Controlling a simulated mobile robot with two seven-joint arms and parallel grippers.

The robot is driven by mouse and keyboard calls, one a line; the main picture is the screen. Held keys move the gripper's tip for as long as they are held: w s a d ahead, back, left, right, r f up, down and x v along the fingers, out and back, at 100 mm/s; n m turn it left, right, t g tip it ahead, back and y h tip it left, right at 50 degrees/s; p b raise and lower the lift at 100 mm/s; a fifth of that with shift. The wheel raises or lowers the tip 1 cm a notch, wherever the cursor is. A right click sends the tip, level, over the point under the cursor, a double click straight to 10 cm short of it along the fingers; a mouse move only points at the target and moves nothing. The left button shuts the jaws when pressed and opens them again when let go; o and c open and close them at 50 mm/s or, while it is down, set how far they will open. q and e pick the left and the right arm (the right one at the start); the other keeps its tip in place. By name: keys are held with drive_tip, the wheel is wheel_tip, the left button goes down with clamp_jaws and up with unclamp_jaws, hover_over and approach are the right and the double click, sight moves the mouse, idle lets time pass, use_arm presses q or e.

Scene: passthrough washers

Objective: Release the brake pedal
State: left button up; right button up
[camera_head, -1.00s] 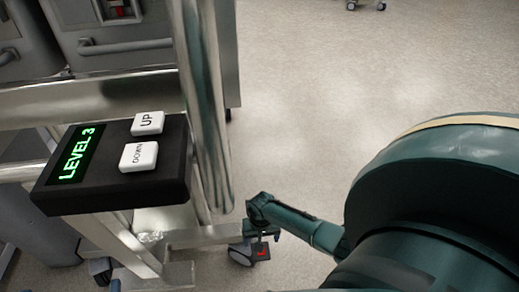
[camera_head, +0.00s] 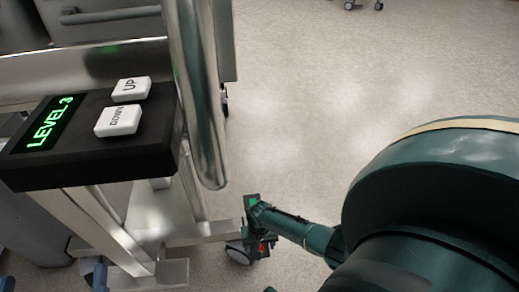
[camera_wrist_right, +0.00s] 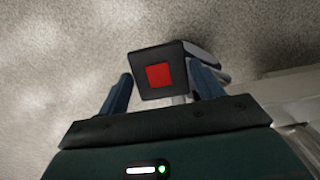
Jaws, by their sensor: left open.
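A brake pedal with a red patch (camera_head: 264,246) sits low by the caster at the cart's right leg. In the right wrist view a black square pad with a red square (camera_wrist_right: 159,76) lies between the blue fingers of my right gripper (camera_wrist_right: 162,73). These fingers are apart, with gaps beside the pad. In the head view my teal right arm reaches the pedal from the right. My left gripper (camera_head: 52,280) shows only as blue finger parts at the bottom left edge, open and empty.
The caster (camera_head: 238,252) stands on the floor beside the pedal. The metal cart frame (camera_head: 205,130) rises to its left. A black panel (camera_head: 90,150) reads LEVEL 3, with white UP (camera_head: 131,89) and DOWN (camera_head: 118,121) buttons. The floor (camera_head: 320,90) to the right is clear.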

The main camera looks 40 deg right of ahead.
drive_tip(key=c, duration=1)
drive_tip(key=shift+r, duration=0.15)
drive_tip(key=shift+w+d+r+g+y, duration=0.1)
drive_tip(key=shift+w+r+g+y, duration=0.1)
drive_tip(key=shift+r+g+y, duration=0.55)
drive_tip(key=shift+w+d+r+g+y+b, duration=0.15)
drive_tip(key=shift+g+b, duration=0.1)
drive_tip(key=shift+g, duration=0.2)
drive_tip(key=shift+w+r+g+y+b, duration=0.15)
drive_tip(key=shift+g+b, duration=0.1)
drive_tip(key=shift+g, duration=0.15)
drive_tip(key=shift+r+g, duration=0.15)
drive_tip(key=shift+g, duration=0.15)
use_arm(q)
drive_tip(key=shift+w+d+r+m+t+h+b, duration=0.2)
drive_tip(key=shift+w+r+m+t+h+b, duration=0.15)
drive_tip(key=shift+w+r, duration=0.3)
drive_tip(key=shift+w+d+r+m+t+h+b, duration=0.15)
drive_tip(key=shift+w+r+m+t+h+b, duration=0.15)
drive_tip(key=shift+w+r+m+h, duration=0.3)
use_arm(e)
drive_tip(key=shift+w+d+r+g+y, duration=0.2)
drive_tip(key=shift+r+g+y, duration=0.25)
drive_tip(key=shift+r+g, duration=0.15)
drive_tip(key=o, duration=1.4)
drive_tip(key=shift+c, duration=0.2)
